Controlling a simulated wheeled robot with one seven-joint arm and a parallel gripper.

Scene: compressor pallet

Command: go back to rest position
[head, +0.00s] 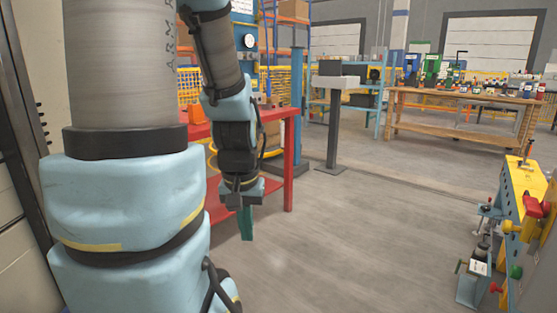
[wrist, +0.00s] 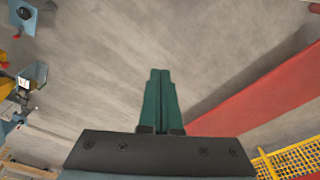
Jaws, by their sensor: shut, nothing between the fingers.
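My gripper (head: 246,222) hangs pointing down over the open floor, in front of the red table, in the head view. Its two green fingers (wrist: 160,75) are together in the wrist view, with nothing between them. My arm is folded close on the left of the head view and hides part of the red table.
The red table (head: 290,165) stands close behind my gripper, and its red edge (wrist: 275,98) runs along the right of the wrist view. A yellow and blue fixture (head: 530,205) with clamps stands at the right. A wooden workbench (head: 460,98) is at the back. The middle floor (head: 370,235) is clear.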

